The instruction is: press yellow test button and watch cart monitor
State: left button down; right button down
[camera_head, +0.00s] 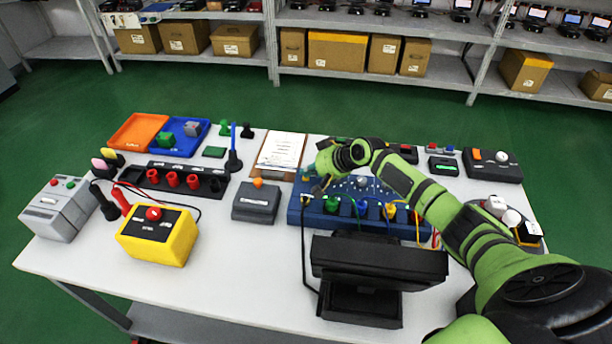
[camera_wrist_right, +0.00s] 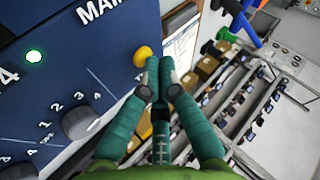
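The blue test panel (camera_head: 340,212) lies on the white table, with a row of coloured plugs along its near edge. A yellow button (camera_wrist_right: 141,54) shows on the panel face in the wrist view, beside a grey knob and a lit green lamp. My right gripper (camera_head: 318,187) hangs over the panel's left part. In the wrist view its two fingers (camera_wrist_right: 157,80) are together with nothing between them, tips close to the yellow button. Whether they touch it I cannot tell. A black monitor (camera_head: 378,260) stands before the panel, its back to me, its screen hidden. My left gripper is out of view.
A yellow box with a red button (camera_head: 158,236) and a grey box with an orange button (camera_head: 257,202) stand left of the panel. A clipboard (camera_head: 280,153) lies behind. Shelves with cartons (camera_head: 336,51) line the back.

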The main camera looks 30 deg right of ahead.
aim_at(309, 178)
jog(key=shift+r+p, duration=0.75)
jog(key=shift+r, duration=0.1)
notch_tip(309, 178, up, 5)
jog(key=p, duration=0.4)
jog(key=shift+p, duration=0.35)
